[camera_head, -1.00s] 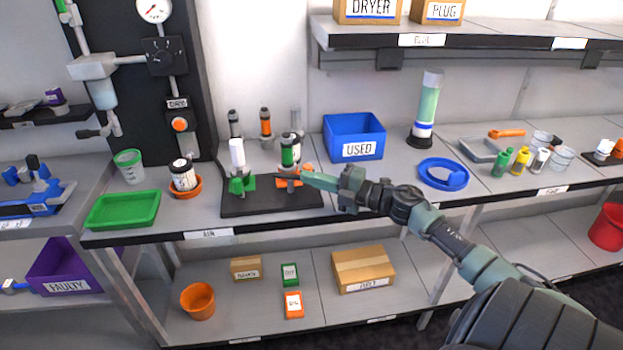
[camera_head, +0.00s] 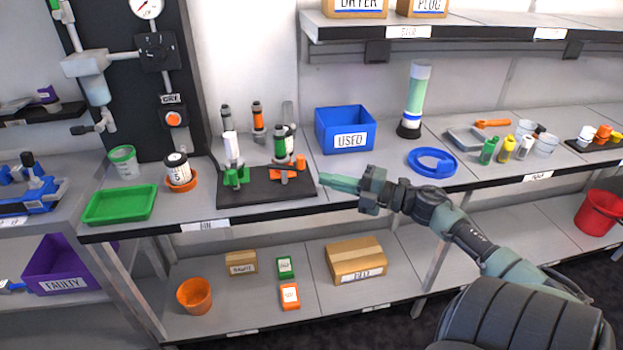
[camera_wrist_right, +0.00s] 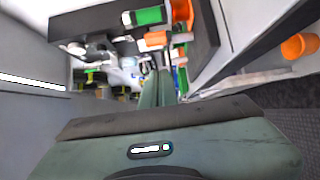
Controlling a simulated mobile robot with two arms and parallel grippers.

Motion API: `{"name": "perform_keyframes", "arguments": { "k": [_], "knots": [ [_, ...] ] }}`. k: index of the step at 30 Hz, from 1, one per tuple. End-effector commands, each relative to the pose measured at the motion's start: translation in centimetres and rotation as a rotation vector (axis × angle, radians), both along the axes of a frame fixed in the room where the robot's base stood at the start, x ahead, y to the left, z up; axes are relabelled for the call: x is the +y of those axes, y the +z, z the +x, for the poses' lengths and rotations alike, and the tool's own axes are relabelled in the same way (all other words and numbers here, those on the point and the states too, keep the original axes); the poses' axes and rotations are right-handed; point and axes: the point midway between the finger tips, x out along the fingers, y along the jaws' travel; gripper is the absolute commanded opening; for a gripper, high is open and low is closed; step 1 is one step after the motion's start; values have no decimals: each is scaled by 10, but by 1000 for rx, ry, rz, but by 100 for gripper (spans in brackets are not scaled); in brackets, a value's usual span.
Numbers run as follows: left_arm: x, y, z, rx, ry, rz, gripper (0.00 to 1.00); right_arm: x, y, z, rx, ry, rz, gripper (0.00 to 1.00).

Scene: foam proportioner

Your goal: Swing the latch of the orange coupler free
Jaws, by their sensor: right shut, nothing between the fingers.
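The orange coupler (camera_head: 278,174) stands at the right end of a dark base plate (camera_head: 232,198) on the bench. A green and black cylinder (camera_head: 280,147) stands upright in it. An orange piece (camera_head: 300,161) sticks up on its right side; I cannot tell whether this is the latch or how far it is swung. The coupler's orange parts also show at the top of the right wrist view (camera_wrist_right: 183,12). My right gripper (camera_head: 322,179) is shut and empty, just right of the plate, apart from the coupler. My left gripper is not in view.
A green coupler (camera_head: 236,178) with a white cylinder stands on the same plate. The blue USED bin (camera_head: 344,130) is behind my gripper and a blue ring (camera_head: 432,162) lies to the right. A green tray (camera_head: 120,205) sits at the left. Bench space around my fingers is clear.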

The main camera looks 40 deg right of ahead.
Motion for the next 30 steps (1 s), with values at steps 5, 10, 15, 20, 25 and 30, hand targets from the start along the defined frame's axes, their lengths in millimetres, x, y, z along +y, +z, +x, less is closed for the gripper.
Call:
{"name": "perform_keyframes", "arguments": {
  "k": [5,10,15,20,25,30],
  "knots": [
    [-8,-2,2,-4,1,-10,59,-9,-1,-14,1,1,0,0],
    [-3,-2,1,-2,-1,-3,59,-11,0,-16,0,0,0,0],
    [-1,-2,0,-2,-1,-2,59,-11,0,-16,0,1,0,0],
    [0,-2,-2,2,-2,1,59,-11,0,-16,0,1,0,0],
    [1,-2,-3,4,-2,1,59,-11,0,-16,-1,0,1,0],
    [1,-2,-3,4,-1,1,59,-5,-10,-11,4,-79,73,0]
  ]
}}
